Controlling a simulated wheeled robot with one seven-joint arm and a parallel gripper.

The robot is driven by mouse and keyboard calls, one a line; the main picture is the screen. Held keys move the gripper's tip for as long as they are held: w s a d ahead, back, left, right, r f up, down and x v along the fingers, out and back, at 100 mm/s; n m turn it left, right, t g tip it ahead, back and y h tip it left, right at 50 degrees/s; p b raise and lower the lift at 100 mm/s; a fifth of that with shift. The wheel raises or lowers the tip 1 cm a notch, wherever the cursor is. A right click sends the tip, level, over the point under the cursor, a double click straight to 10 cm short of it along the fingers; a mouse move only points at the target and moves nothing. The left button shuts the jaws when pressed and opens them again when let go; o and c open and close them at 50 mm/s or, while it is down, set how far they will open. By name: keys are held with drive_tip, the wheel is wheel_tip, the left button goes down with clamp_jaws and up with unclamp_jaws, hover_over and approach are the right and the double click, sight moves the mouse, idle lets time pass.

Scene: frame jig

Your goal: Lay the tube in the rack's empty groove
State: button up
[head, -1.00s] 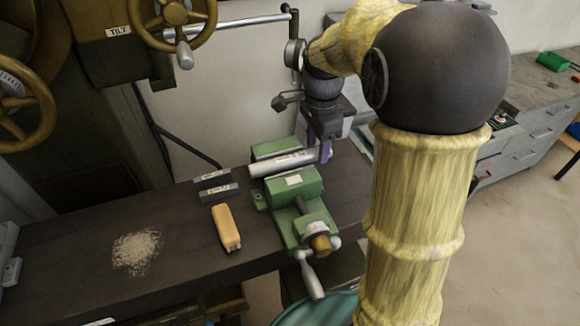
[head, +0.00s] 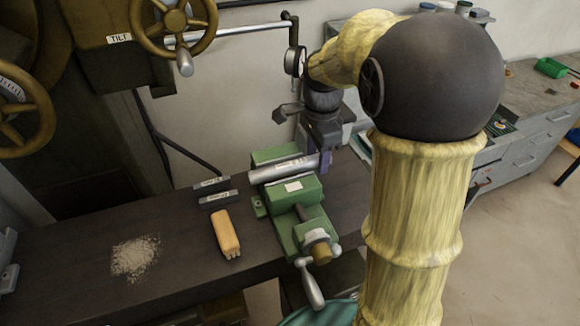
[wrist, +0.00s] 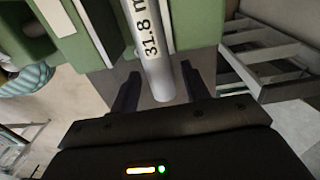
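The tube (head: 283,168) is a silver cylinder lying along the green vise (head: 299,198), between its two jaws. Its right end sticks out past the jaws. In the wrist view the tube (wrist: 153,50) bears a printed label reading "31.8 m", cut off. My gripper (wrist: 160,88) has its two dark fingers on either side of the tube's end, with a narrow gap showing beside it, so it looks open. In the head view my gripper (head: 325,160) is at the tube's right end, partly hidden by my wrist. I cannot make out a rack with grooves.
Two small labelled grey blocks (head: 217,197) and a yellow-orange brush (head: 226,232) lie left of the vise on the dark bench (head: 190,262). A pile of shavings (head: 136,258) is farther left. A handwheel (head: 174,25) and bar are above, behind the bench.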

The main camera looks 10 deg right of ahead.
drive_tip(key=c, duration=0.8)
drive_tip(key=shift+r, duration=0.15)
wheel_tip(320, 180, up, 9)
drive_tip(key=p, duration=0.8)
drive_tip(key=shift+p, duration=0.35)
drive_tip(key=shift+f, duration=0.2)
